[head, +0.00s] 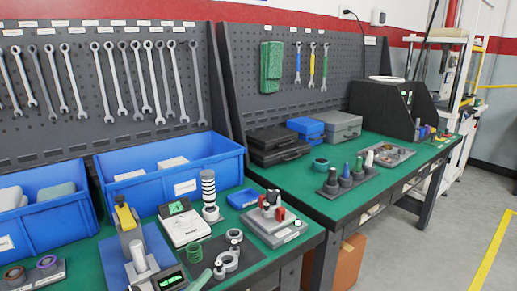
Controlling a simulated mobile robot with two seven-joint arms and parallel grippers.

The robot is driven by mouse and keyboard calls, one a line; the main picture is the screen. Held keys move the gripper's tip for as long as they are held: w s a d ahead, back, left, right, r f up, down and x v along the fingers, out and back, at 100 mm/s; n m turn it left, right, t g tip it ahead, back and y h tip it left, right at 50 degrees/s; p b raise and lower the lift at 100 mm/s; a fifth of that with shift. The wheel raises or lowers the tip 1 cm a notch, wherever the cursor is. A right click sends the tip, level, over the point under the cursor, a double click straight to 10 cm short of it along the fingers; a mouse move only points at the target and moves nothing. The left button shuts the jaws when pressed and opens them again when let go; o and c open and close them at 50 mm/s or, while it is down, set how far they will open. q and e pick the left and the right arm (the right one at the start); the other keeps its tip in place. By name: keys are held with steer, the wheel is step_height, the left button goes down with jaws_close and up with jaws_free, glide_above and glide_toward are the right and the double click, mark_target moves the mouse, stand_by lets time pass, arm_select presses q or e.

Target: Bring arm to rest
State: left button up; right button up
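Neither of my grippers nor any arm shows in the head view. The near green workbench (95,273) and the far green workbench (340,209) fill the middle of the view. On the near bench, a testing device with a yellow top (125,216) and a lit green display (172,281) stands on a blue base. Beside it are a white instrument with a screen (186,226), a stack of black and white rings (209,194) and a dark mat with several metal rings (228,262). A grey fixture with red parts (275,226) sits at the bench's right end.
Blue bins (166,193) stand along the near bench's back. Wrenches (103,83) hang on the pegboard (60,135). Dark cases (277,147), a rack of coloured cones (345,183) and a parts tray (388,155) occupy the far bench. Clear floor (440,237) lies at right.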

arm_select(q)
steer(key=s+a+f+n+g+y, duration=0.1)
steer(key=s+a+f+n+y, duration=0.2)
steer(key=f+n+y, duration=0.6)
steer(key=s+a+f+n+g, duration=0.1)
steer(key=s+f+n+g, duration=0.7)
steer(key=s+f, duration=0.8)
steer(key=a+r+n+t+y+p, duration=0.1)
steer(key=a+r+p, duration=0.2)
steer(key=r+p, duration=0.6)
steer(key=p, duration=0.4)
steer(key=shift+w+a+r, duration=0.2)
steer(key=shift+w, duration=0.15)
arm_select(e)
steer(key=s+d+r+h, duration=0.1)
steer(key=d+r, duration=0.2)
steer(key=r, duration=0.7)
steer(key=shift+s+d+m, duration=0.2)
steer(key=shift+s+m, duration=0.1)
steer(key=shift+s, duration=0.05)
